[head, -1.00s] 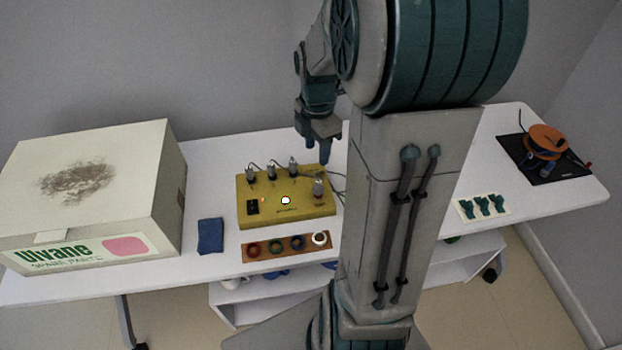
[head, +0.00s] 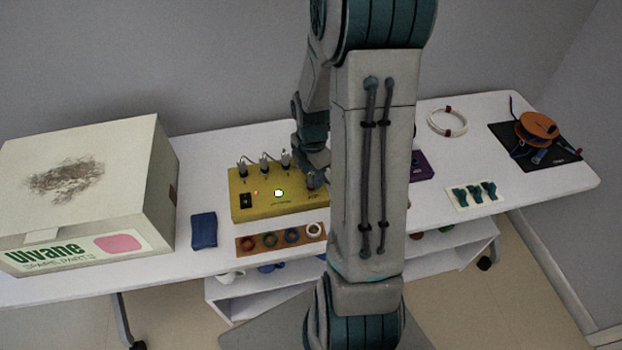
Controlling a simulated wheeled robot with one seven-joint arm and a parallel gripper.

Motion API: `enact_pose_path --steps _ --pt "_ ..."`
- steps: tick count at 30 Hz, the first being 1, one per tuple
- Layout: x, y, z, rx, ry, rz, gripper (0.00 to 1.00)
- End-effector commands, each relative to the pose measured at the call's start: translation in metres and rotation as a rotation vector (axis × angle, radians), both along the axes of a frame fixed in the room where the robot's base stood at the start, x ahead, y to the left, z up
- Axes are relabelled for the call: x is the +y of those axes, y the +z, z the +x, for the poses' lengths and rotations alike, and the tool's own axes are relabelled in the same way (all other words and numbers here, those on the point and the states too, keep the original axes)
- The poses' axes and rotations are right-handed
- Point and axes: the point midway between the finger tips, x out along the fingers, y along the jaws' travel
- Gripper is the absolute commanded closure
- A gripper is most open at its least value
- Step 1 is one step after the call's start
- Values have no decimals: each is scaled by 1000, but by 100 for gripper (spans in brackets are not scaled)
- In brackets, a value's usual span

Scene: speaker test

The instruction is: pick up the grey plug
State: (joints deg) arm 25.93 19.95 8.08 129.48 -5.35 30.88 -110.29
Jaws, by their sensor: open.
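The yellow box (head: 262,205) lies on the white table, left of my arm. Another grey plug (head: 312,183) stands at the box's right end, mostly hidden by my gripper. My gripper (head: 316,180) is open and points down around or just beside this plug; I cannot tell whether it touches it. The fingertips are partly hidden by my arm.
A brown strip with coloured rings (head: 280,239) lies in front of the box. Right of my arm are a purple item (head: 422,168), a white cable coil (head: 447,121), a green-hook card (head: 473,194) and an orange reel (head: 537,127).

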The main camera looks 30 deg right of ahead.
Motion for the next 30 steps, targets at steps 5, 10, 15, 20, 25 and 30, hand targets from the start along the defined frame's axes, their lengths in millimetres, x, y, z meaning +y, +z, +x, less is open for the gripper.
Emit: enact_pose_path --steps 5,10,15,20,25,30 --pt "0 -15 0 0 0 0 57" --pt "0 -15 0 -1 -1 0 57" --pt "0 -15 0 -1 -1 0 88" --pt "0 -15 0 -1 -1 0 99" --pt "0 -14 0 -1 -1 0 99" --pt "0 -6 1 -3 -1 -1 99"
